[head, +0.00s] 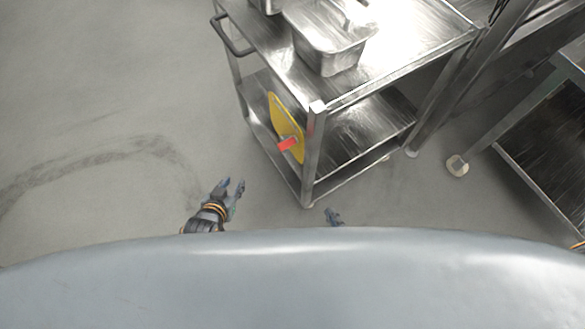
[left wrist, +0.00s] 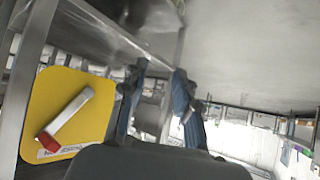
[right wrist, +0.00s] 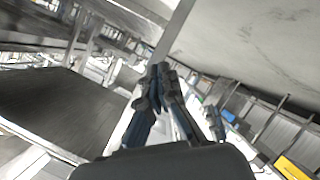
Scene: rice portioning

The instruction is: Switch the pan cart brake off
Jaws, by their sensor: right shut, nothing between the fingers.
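The steel pan cart (head: 312,150) stands at the top middle of the head view. A yellow plate (head: 279,113) is on its near left side, with a red-tipped brake lever (head: 288,144) on it. In the left wrist view the yellow plate (left wrist: 40,105) fills the left side, and the lever (left wrist: 68,114) lies slanted across it, silver with its red end low. My left gripper (head: 235,186) is open and empty, to the left of the cart and apart from the lever. My right gripper (head: 334,213) is shut and empty near the cart's front corner post, also in the right wrist view (right wrist: 159,72).
Steel pans (head: 325,50) stand on the cart's top. A push handle (head: 228,38) sticks out at its left. Another steel unit (head: 545,190) with a caster is at the right. The floor to the left is clear.

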